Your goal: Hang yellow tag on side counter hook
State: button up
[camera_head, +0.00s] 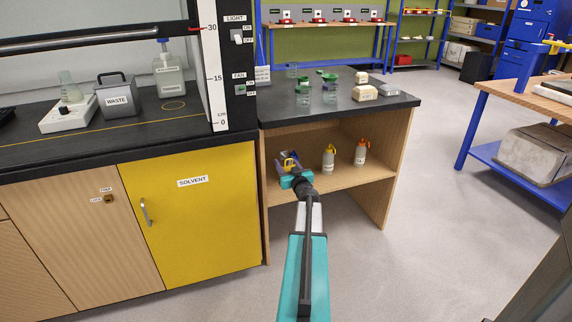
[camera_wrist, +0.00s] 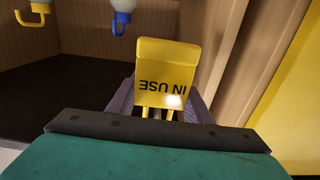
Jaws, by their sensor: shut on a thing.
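My gripper (camera_head: 287,168) is inside the open shelf space of the side counter (camera_head: 393,135), near its left panel. It is shut on the yellow tag (camera_head: 289,162). In the wrist view the yellow tag (camera_wrist: 160,60) sits between the dark fingers of my gripper (camera_wrist: 165,100), and its words "IN USE" read upside down. The tag is close to wooden panelling in that view; I cannot tell whether it touches. I cannot make out the hook in either view.
Two wash bottles (camera_head: 329,159) (camera_head: 361,153) stand on the shelf to the right of my gripper. Jars and boxes (camera_head: 364,92) stand on the countertop above. The yellow solvent cupboard (camera_head: 190,215) is at the left.

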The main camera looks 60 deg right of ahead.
aim_at(289, 168)
jog(key=shift+w+d, duration=0.45)
jog(key=shift+w, duration=0.1)
dwell(0.4)
jog(key=o, duration=1.6)
jog(key=shift+p, duration=0.3)
jog(key=shift+p+v, duration=1.25)
jog(key=shift+v, duration=2.8)
